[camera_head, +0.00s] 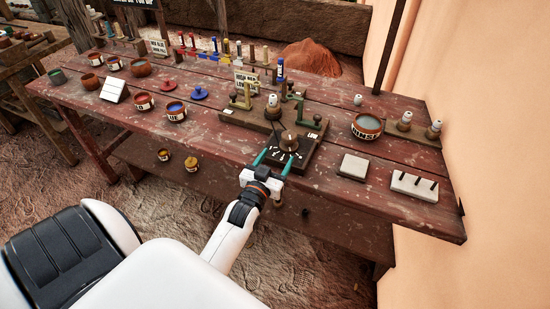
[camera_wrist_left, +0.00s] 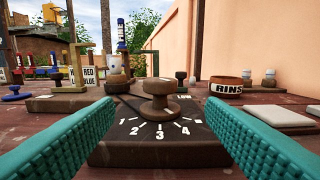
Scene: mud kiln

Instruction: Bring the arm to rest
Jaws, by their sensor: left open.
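My left gripper (camera_head: 274,162) reaches in over the front edge of the red wooden table (camera_head: 225,145). Its two teal fingers are spread apart with nothing held between them. In the left wrist view the open fingers (camera_wrist_left: 168,140) stand on either side of a brown knob (camera_wrist_left: 159,100) on a dark dial block (camera_wrist_left: 160,152) marked 1 to 4 and LOW. The knob is ahead of the fingertips, and I cannot tell whether they touch the block. In the head view the dial block (camera_head: 296,157) is just beyond the fingers. My right gripper is not in view.
Several paint bowls (camera_head: 176,111) are to the left. A wall (camera_head: 480,130) bounds the right.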

